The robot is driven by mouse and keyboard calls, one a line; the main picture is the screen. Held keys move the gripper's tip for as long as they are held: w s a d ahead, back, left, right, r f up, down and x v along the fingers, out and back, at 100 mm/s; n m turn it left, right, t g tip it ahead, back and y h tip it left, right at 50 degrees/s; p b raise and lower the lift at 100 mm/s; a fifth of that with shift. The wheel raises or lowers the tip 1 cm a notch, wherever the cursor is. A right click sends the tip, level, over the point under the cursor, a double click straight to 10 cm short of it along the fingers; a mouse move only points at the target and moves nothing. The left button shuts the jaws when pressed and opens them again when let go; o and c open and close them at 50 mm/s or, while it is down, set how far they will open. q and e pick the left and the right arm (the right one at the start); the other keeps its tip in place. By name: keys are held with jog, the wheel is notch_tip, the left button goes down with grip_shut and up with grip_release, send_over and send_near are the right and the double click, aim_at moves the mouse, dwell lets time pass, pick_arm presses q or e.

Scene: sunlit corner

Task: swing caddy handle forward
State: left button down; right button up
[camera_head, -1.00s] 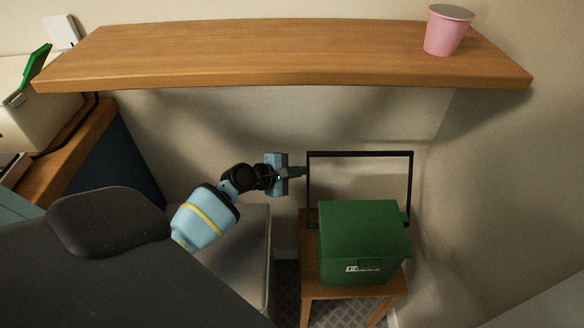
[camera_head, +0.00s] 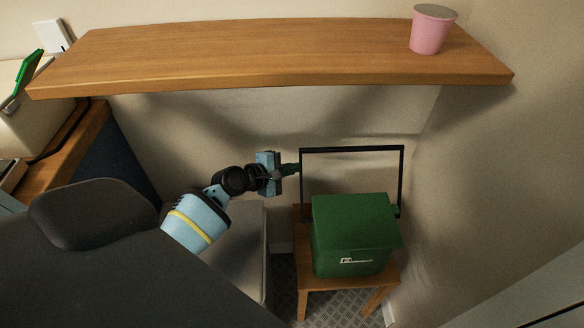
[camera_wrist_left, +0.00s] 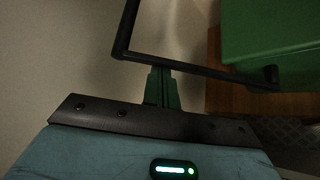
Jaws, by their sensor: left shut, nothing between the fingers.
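The green caddy (camera_head: 352,228) sits on a small wooden stool and also shows at the upper right in the left wrist view (camera_wrist_left: 270,28). Its black handle (camera_head: 352,149) stands up above it, hinged at the sides. My left gripper (camera_head: 293,169) is shut and empty, at the left side bar of the handle. In the left wrist view the green fingertips (camera_wrist_left: 161,80) are right at the handle's side bar (camera_wrist_left: 200,71), close to its corner. I cannot tell whether they touch. My right gripper is not in view.
A wooden shelf (camera_head: 250,58) runs across above the caddy, with a pink cup (camera_head: 432,30) on its right end. The wooden stool (camera_head: 345,284) stands close to the right wall. A pale seat (camera_head: 240,245) is left of the stool.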

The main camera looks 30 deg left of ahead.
pick_arm(q)
jog(key=s+d+r+m+t+b, duration=0.3)
jog(key=s+d+m+t+b, duration=0.3)
jog(key=s, duration=0.3)
jog(key=s+d+f+b, duration=0.3)
jog(key=s+d+f, duration=0.3)
jog(key=s+d, duration=0.1)
jog(key=shift+s+g, duration=0.3)
jog(key=shift+s, duration=0.15)
dwell(0.5)
